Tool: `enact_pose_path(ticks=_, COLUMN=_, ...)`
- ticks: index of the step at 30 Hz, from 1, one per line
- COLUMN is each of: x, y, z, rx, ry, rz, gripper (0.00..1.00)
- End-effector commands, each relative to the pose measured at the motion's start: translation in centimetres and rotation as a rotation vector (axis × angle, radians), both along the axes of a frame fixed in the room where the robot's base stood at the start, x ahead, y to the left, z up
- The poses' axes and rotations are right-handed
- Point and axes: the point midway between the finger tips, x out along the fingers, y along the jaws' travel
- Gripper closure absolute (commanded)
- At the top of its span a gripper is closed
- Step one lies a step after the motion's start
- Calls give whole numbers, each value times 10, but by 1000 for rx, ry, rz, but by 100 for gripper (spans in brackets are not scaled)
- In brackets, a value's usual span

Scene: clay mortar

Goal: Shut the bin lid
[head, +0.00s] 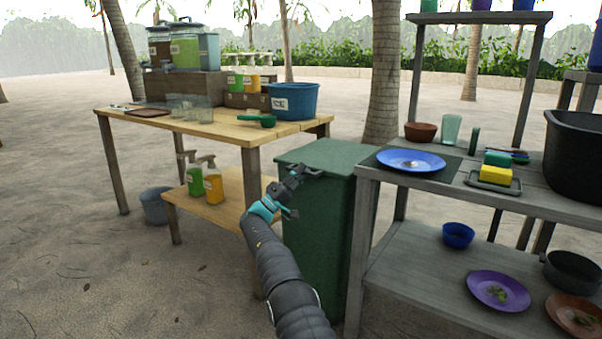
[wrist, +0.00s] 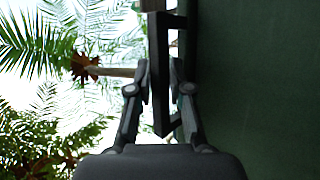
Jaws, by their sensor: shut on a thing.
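The green bin (head: 322,225) stands between the wooden table and the grey shelf. Its green lid (head: 322,154) looks about level across the top; I cannot tell whether a small gap is left under it. My gripper (head: 296,178) is at the lid's front left edge. In the wrist view my gripper (wrist: 159,75) has its two fingers on either side of a dark handle bar (wrist: 161,118), shut on it. A plain dark green surface (wrist: 255,90) of the bin or lid fills the right of that view.
The wooden table (head: 215,128) with a blue tub (head: 292,101) is left of the bin. The grey shelf (head: 470,205) with a blue plate (head: 410,161) stands close on its right. Open sand (head: 90,260) lies at the left.

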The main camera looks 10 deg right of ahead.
Motion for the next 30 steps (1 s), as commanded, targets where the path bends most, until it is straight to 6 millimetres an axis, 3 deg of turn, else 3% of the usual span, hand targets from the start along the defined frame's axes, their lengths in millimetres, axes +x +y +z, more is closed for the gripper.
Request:
enact_pose_path(ticks=1, x=-1, y=-2, z=-8, rx=4, ry=4, rz=-8, gripper=100)
enact_pose_path(ticks=8, x=0, y=-2, z=-10, rx=6, ry=8, rz=-8, gripper=100)
enact_pose_path(ticks=9, x=0, y=-2, z=-11, rx=6, ry=9, rz=-7, gripper=75)
enact_pose_path(ticks=22, x=0, y=4, z=-12, rx=4, ry=11, rz=-2, gripper=75)
enact_pose_path(ticks=30, x=-9, y=40, z=-41, rx=4, ry=11, rz=1, gripper=75)
